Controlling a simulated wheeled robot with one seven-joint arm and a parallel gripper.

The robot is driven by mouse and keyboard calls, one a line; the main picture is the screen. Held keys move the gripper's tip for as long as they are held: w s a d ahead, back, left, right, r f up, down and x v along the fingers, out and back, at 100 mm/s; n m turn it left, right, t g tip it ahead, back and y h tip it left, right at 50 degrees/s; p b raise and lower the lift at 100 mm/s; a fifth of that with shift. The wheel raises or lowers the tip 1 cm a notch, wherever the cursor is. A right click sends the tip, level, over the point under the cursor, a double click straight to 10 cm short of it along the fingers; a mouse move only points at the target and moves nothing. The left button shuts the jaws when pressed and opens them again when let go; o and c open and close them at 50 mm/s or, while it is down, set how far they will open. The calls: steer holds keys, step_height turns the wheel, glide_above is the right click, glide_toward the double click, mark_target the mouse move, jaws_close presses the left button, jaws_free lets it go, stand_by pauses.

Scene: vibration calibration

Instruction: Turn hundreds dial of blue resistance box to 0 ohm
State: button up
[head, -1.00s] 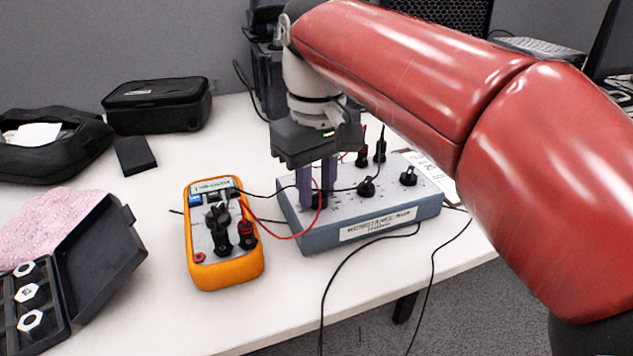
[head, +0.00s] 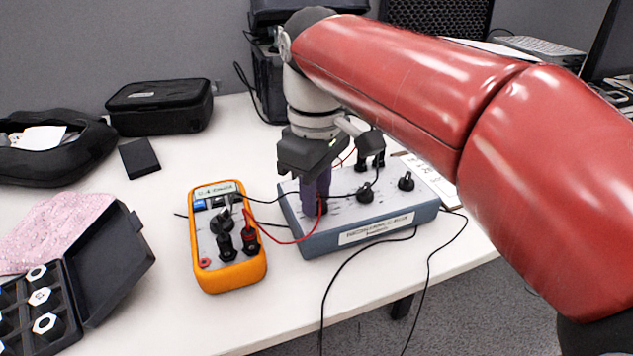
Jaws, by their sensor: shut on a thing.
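The blue resistance box (head: 432,211) stands on the white table in the head view, with a pale top panel and a label on its front. My gripper (head: 319,207) points down over the left part of the panel. Its purple fingers are shut on a black dial (head: 323,209), which they mostly hide. The dial's pointer and scale marks cannot be read. Two other black dials, a middle one (head: 365,193) and a right one (head: 406,182), stand uncovered on the panel.
An orange multimeter (head: 256,272) with plugged leads stands left of the box. Red and black cables (head: 285,240) run between them. A black case (head: 160,107), a small black block (head: 139,158) and an open box of nuts (head: 110,258) lie further left.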

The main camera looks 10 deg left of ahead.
steer(key=shift+n+p, duration=0.3)
steer(key=shift+n, duration=0.4)
steer(key=o, duration=1)
step_height(320, 180, up, 8)
steer(key=shift+f+p, duration=0.1)
steer(key=shift+p, duration=0.5)
